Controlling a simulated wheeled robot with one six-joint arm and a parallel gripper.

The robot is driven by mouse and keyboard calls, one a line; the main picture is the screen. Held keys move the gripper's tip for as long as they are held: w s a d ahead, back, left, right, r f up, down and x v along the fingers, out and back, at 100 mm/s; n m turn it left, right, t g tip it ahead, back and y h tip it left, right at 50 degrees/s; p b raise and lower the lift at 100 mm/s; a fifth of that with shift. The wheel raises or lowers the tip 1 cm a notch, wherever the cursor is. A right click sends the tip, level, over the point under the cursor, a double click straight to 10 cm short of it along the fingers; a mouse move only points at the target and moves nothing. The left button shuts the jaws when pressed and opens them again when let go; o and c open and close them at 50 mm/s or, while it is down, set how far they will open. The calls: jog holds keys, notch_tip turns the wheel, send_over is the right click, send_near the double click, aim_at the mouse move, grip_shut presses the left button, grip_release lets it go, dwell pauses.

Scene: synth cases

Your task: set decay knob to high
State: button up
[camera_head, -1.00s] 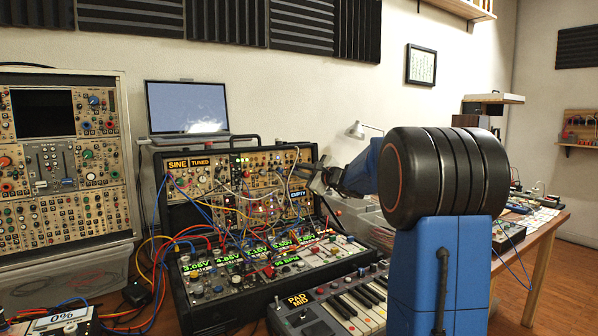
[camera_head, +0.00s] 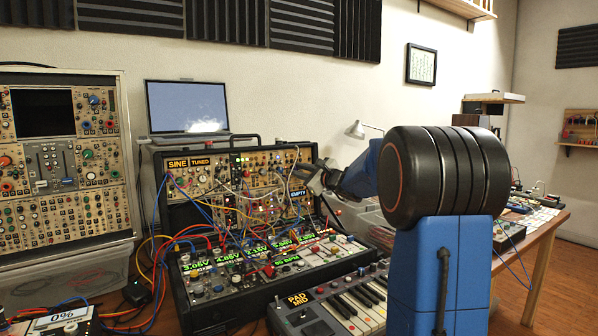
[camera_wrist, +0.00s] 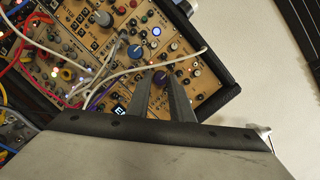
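The modular synth case (camera_head: 183,300) stands on the desk, its upper panel crowded with knobs and patch cables. My gripper (camera_head: 312,174) is at the right end of that upper panel. In the wrist view my gripper's two dark fingers (camera_wrist: 162,75) point at the panel, spaced apart. A dark purple knob (camera_wrist: 163,79) shows between the fingertips. The gap is about as wide as this knob, and I cannot tell whether the fingers press on it.
A white cable (camera_wrist: 120,72) crosses the panel close to the fingers. A blue-grey knob (camera_wrist: 135,51) sits just beyond them. A keyboard (camera_head: 345,305) lies in front of the case. A laptop (camera_head: 188,108) stands behind, and a second synth rack (camera_head: 128,150) stands at left.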

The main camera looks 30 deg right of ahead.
jog(key=shift+o, duration=1.2)
jog(key=shift+s+d, duration=0.15)
jog(key=shift+s, duration=0.4)
jog(key=s+d, duration=0.2)
jog(key=s, duration=1.4)
jog(key=shift+d+f, duration=0.2)
jog(key=shift+d, duration=0.2)
